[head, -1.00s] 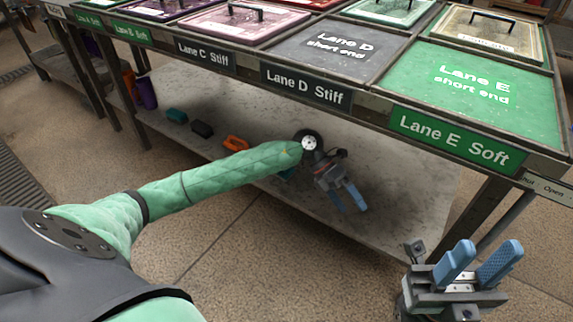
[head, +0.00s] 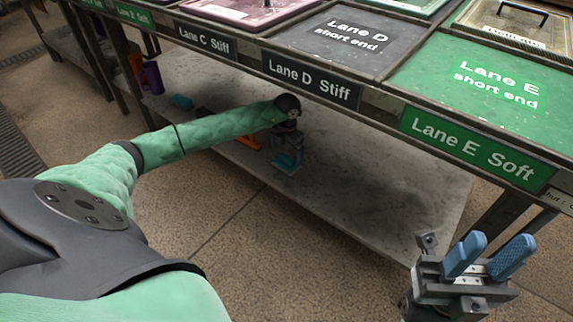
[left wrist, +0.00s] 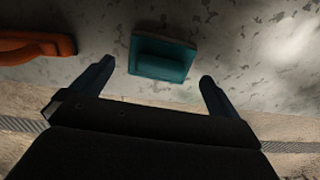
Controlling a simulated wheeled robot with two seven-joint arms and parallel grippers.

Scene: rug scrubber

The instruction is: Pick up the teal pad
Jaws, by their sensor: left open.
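A teal pad (left wrist: 162,58) lies on the grey lower shelf (head: 370,190). In the left wrist view it sits between and slightly beyond the fingertips of my left gripper (left wrist: 157,74), which is open with a gap on both sides. In the head view my left gripper (head: 287,160) points down at the shelf under the Lane D sign; pad and blue fingers are hard to tell apart there. A second teal block (head: 181,101) lies further left on the shelf. My right gripper (head: 499,245) is open and empty at the lower right, away from the shelf.
An orange object (left wrist: 35,47) lies left of the pad; it also shows in the head view (head: 248,141). Purple (head: 152,77) and orange containers stand at the shelf's far left. The table edge with lane signs (head: 310,82) overhangs. The shelf's right part is clear.

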